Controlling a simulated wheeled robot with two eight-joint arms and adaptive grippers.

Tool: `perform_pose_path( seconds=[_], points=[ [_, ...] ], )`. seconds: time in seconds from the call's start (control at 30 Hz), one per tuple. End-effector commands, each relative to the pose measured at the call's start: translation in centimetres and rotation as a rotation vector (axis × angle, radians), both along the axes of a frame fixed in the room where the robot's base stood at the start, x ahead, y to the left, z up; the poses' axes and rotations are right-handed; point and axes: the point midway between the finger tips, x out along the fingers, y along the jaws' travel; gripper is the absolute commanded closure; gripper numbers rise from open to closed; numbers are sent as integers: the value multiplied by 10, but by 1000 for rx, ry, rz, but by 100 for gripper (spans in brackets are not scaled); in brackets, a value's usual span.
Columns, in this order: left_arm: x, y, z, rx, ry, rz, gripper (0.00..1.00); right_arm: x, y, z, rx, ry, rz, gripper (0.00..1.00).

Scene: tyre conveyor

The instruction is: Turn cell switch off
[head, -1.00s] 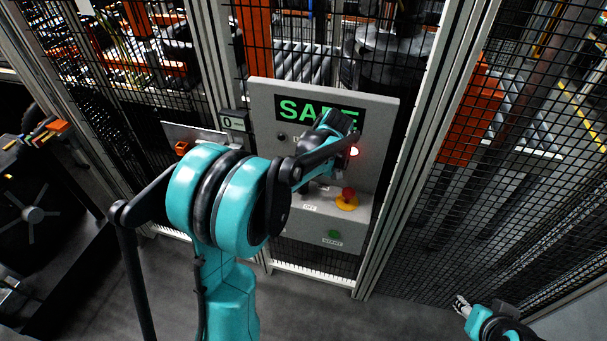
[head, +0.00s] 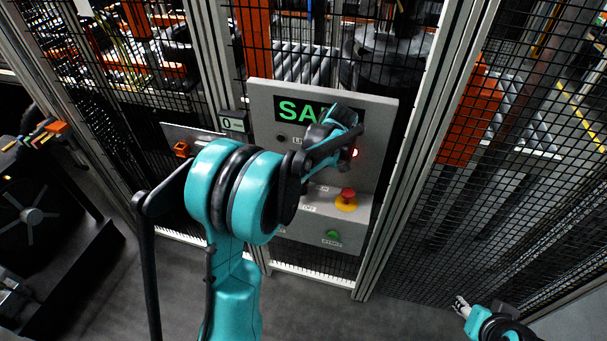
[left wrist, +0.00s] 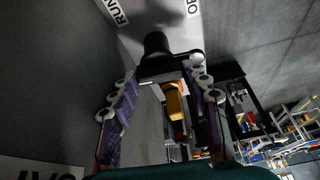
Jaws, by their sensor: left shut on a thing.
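The grey control panel (head: 370,100) shows a green lit sign, partly covered by my left arm. The cell switch is hidden behind my left gripper (head: 335,135) in the head view.
A red emergency button (head: 347,194) on a yellow ring, a green button (head: 333,235) and a lit red lamp (head: 354,153) are on the panel near my left arm. Mesh fencing (head: 500,190) stands on both sides. The floor (head: 310,315) in front is clear.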

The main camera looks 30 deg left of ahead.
Motion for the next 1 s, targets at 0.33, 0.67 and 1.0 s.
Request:
perform_pose_path(
  seconds=[0.33,0.67,1.0],
  points=[
    [1,0,0,0,-2,-2,33,0,0,0,0,0,0,60],
    [2,0,1,3,-5,-3,33,0,0,0,0,0,0,60],
    [2,1,2,4,-5,-18,33,0,0,0,0,0,0,60]
  ],
)
